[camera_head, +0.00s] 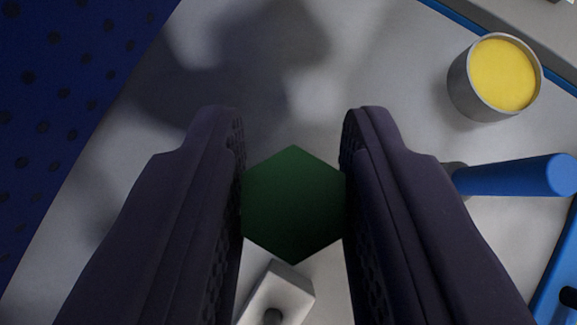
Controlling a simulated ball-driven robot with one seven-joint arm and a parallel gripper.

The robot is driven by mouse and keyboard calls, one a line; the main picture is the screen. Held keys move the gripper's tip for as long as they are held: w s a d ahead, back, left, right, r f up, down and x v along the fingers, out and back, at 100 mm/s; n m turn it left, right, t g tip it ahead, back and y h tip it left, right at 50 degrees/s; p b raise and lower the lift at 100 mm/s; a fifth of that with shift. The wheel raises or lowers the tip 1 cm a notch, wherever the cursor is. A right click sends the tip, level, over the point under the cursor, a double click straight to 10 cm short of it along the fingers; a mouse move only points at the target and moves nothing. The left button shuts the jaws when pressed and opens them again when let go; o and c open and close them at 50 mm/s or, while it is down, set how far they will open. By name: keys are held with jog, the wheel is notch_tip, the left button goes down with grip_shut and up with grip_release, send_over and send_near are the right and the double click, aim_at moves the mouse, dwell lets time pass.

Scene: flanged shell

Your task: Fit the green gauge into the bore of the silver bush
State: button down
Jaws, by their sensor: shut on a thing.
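My gripper (293,180) fills the lower middle of the view, with one dark finger on each side. It is shut on the green gauge (293,204), whose dark green hexagonal end faces me between the fingers. The gauge's far end is hidden behind this face, so I cannot tell what lies directly beyond it. No silver bush can be made out for certain. A grey round ring or cup (466,88) with a yellow face stands at the upper right, apart from my gripper.
A blue cylinder (515,176) lies or projects at the right, close to my right finger. A pale block (279,292) with a dark hole is below the gauge. A blue edge (560,262) shows at lower right. The pale surface (380,60) is clear ahead; a dark blue spotted area (70,90) lies left.

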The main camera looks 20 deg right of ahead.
jog(key=shift+a+f+b, duration=0.1)
jog(key=shift+b, duration=0.6)
notch_tip(320, 180, down, 6)
jog(key=b, duration=0.6)
jog(key=shift+r, duration=0.2)
jog(key=shift+b, duration=1.4)
dwell(0.6)
jog(key=shift+f+b, duration=2.45)
jog(key=shift+b, duration=0.1)
jog(key=c, duration=0.7)
grip_release()
jog(key=shift+s, duration=0.1)
jog(key=shift+c, duration=0.2)
jog(key=p+v, duration=0.2)
jog(key=v, duration=0.6)
jog(key=shift+p, duration=0.35)
